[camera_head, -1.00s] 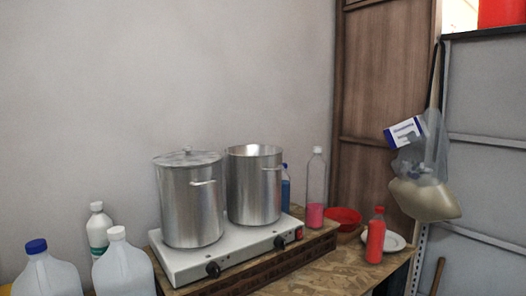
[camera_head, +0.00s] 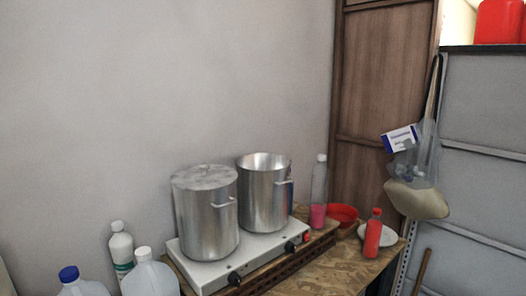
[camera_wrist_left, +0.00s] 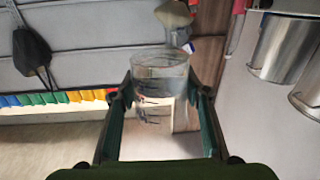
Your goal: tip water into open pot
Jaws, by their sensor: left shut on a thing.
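The open pot (camera_head: 264,196) is the right one of two steel pots on a white hot plate (camera_head: 212,272), its rim uncovered in the head view. The left pot (camera_head: 207,215) has a flat cover over its top. In the left wrist view my left gripper (camera_wrist_left: 160,100) is shut on a clear see-through container (camera_wrist_left: 159,72), held between its two fingers. I cannot tell how much water is in it. Parts of the two pots show at the right edge of that view (camera_wrist_left: 284,48), apart from the container. Neither gripper shows in the head view.
White-clear jugs (camera_head: 150,278) and a white bottle (camera_head: 121,249) stand left of the hot plate. A tall bottle with pink liquid (camera_head: 318,200), a red bowl (camera_head: 343,214), a red bottle (camera_head: 373,238) and a plate stand to the right. A bag (camera_head: 417,197) hangs by the grey panel.

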